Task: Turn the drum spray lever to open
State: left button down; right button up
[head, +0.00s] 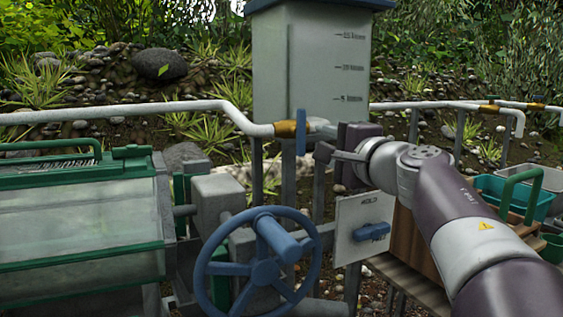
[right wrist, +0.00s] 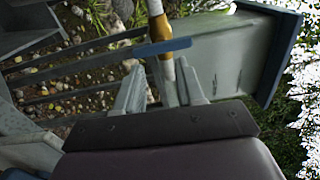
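The drum spray lever is a blue handle (head: 301,132) on a brass valve (head: 287,129) in the white pipe. In the head view it stands upright, crosswise to the pipe. My right gripper (head: 322,142) is just right of the lever. In the right wrist view the fingers (right wrist: 160,88) are apart, with pipe visible between them; the lever lies beyond the tips. Contact cannot be told. My left gripper is not in view.
A blue handwheel (head: 262,268) and a panel with a blue knob (head: 371,232) are below. A green-framed drum (head: 80,225) is at left. A grey tank (head: 310,70) stands behind the pipe. Teal tubs (head: 512,195) are at right.

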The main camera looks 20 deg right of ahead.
aim_at(303, 134)
jog(key=w+m+p, duration=0.1)
jog(key=m+p, duration=0.4)
jog(key=p, duration=0.2)
jog(key=w+m+p, duration=0.2)
jog(key=m+p, duration=0.4)
jog(key=p, duration=0.2)
jog(key=w+m+p, duration=0.2)
jog(key=m+p, duration=0.4)
jog(key=p, duration=0.1)
jog(key=shift+a+f, duration=0.1)
jog(key=shift+a, duration=0.15)
jog(key=shift+w+a+b, duration=0.1)
jog(key=shift+w+b, duration=0.55)
jog(key=shift+w, duration=0.9)
jog(key=shift+a+r, duration=0.1)
jog(key=shift+r, duration=0.1)
grip_shut()
jog(key=shift+o, duration=1.6)
grip_release()
jog(key=shift+s, duration=0.15)
